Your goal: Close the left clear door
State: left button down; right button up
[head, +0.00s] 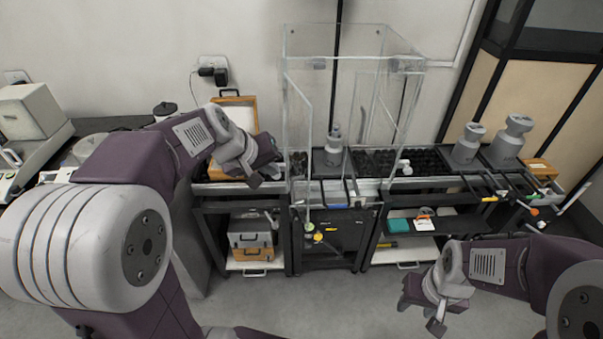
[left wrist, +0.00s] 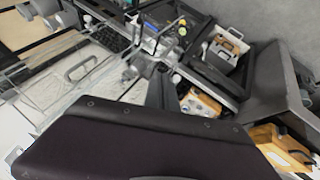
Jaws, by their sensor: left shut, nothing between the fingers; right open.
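The clear enclosure (head: 345,45) stands on the middle table against the wall. Its left clear door (head: 299,120) is a tall transparent panel that looks swung outward, towards me. A second clear panel (head: 372,105) stands further right. My left gripper (head: 266,173) is shut and empty, just left of the left door's lower part; I cannot tell whether it touches. In the left wrist view, clear panels with a handle (left wrist: 80,69) lie to the left of my left gripper (left wrist: 155,45). My right gripper (head: 436,308) is open and empty, low at the right, away from the enclosure.
A grey weight (head: 334,146) stands inside the enclosure. Larger grey weights (head: 510,140) stand on the right. A wooden box (head: 240,112) with its lid up is behind my left gripper. Cases (head: 250,239) sit on the lower shelf. The floor (head: 330,300) in front is clear.

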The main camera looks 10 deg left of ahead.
pick_arm(q)
send_near(304, 177)
notch_tip(304, 177, down, 4)
jog(key=a, duration=0.3)
jog(key=w+d, duration=0.1)
jog(key=w+d+p, duration=0.1)
jog(key=d, duration=0.1)
jog(key=shift+w+d+r, duration=0.1)
jog(key=shift+w+r, duration=0.05)
jog(key=shift+w+d, duration=0.25)
jog(key=shift+d, duration=0.2)
